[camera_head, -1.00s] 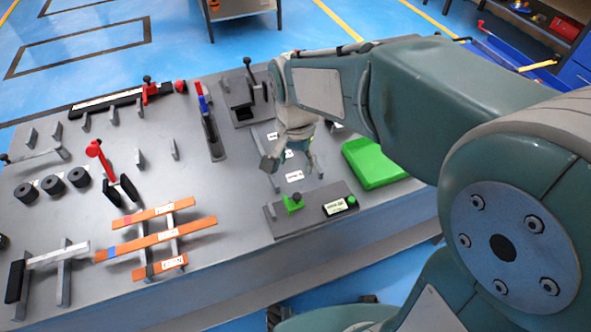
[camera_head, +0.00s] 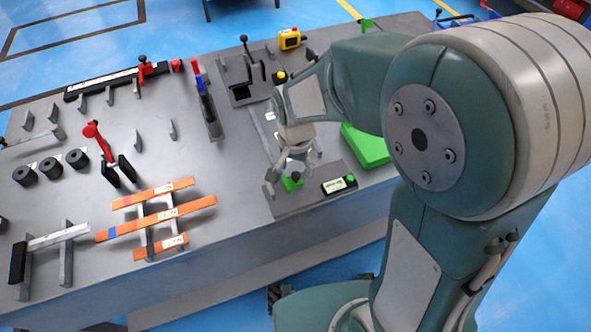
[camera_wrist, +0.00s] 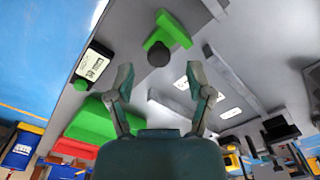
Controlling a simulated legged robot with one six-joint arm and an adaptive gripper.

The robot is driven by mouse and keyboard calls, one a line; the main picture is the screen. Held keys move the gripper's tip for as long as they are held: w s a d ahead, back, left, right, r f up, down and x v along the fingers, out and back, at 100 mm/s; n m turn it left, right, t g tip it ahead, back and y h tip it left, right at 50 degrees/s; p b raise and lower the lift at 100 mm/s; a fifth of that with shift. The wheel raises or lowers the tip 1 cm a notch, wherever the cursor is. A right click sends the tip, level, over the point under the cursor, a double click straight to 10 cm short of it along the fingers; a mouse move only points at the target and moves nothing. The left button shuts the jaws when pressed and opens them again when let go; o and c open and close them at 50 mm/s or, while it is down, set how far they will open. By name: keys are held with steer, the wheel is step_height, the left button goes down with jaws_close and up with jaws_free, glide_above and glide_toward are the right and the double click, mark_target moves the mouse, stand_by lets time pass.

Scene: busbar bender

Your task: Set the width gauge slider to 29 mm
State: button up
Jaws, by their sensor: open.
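The width gauge is a grey plate (camera_head: 312,197) near the front edge of the table. Its green slider (camera_head: 292,184) stands at the left part of the plate, and a small display (camera_head: 338,185) with a green button is at the right. My gripper (camera_head: 289,172) is open above the slider. In the wrist view the green slider (camera_wrist: 170,30) with a dark round end lies ahead, between and beyond the two open fingertips (camera_wrist: 166,66). The display (camera_wrist: 92,65) is at the left there. Its reading is too small to tell. I see no contact with the slider.
A green block (camera_head: 366,148) lies right of my gripper. Orange bars (camera_head: 160,215) rest on supports at the left. A blue and red handled tool (camera_head: 207,105) stands behind, left of my arm. Black rollers (camera_head: 52,168) are far left. The front edge is close.

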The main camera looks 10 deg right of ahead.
steer(key=shift+f, duration=1.15)
steer(key=shift+c, duration=0.3)
jaws_close()
steer(key=shift+o, duration=0.3)
jaws_free()
steer(key=shift+r, duration=0.1)
